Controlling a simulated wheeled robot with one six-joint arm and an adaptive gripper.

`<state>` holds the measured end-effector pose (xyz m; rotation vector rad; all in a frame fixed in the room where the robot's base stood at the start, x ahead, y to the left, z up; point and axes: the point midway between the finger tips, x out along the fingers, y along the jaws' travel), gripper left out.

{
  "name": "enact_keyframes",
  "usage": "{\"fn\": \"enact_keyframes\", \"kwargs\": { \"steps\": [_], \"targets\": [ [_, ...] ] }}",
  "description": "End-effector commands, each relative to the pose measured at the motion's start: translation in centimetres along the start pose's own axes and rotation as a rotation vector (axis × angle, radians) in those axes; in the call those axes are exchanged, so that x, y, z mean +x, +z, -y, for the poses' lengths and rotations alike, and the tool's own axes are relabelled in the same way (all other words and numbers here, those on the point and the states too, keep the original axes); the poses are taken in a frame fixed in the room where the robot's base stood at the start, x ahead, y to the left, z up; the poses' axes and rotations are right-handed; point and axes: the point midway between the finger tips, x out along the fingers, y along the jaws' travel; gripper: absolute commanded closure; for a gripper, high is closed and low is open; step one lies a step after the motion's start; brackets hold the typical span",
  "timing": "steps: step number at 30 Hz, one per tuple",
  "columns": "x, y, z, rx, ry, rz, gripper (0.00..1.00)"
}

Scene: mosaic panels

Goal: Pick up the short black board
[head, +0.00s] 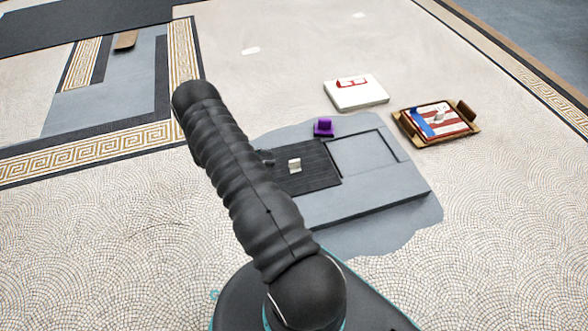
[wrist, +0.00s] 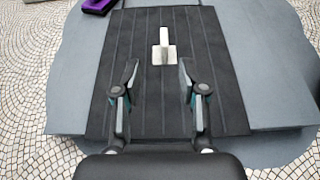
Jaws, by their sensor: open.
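The short black board (head: 318,177) lies flat on a grey slab in the head view, partly hidden behind my arm. It has a small pale handle (head: 294,165) standing on it. In the wrist view the black board (wrist: 215,65) fills the middle, with lengthwise grooves, and its pale handle (wrist: 164,50) is upper centre. My gripper (wrist: 156,68) is open and empty, over the board, its fingertips on either side of and just short of the handle in the picture. Its height above the board is hard to tell. In the head view my arm hides most of the gripper.
The grey slab (head: 400,188) has an empty rectangular recess right of the board. A purple block (head: 324,127) stands behind it. A white box (head: 355,92) and a brown tray (head: 402,127) with a striped flag-like panel lie farther back.

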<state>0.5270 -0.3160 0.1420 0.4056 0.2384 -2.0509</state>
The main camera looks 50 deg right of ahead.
Motion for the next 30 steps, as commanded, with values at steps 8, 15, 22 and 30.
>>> {"fn": "enact_keyframes", "kwargs": {
  "steps": [8,15,22,30],
  "targets": [
    [5.0,-0.1,0.1,0.0,-0.003,0.0,0.58],
    [6.7,-0.1,0.1,0.0,0.0,-0.002,0.58],
    [8.5,-0.5,0.4,0.0,-0.003,-0.001,0.58],
    [11.8,-0.8,0.6,0.001,-0.002,-0.002,0.58]
  ]
}}
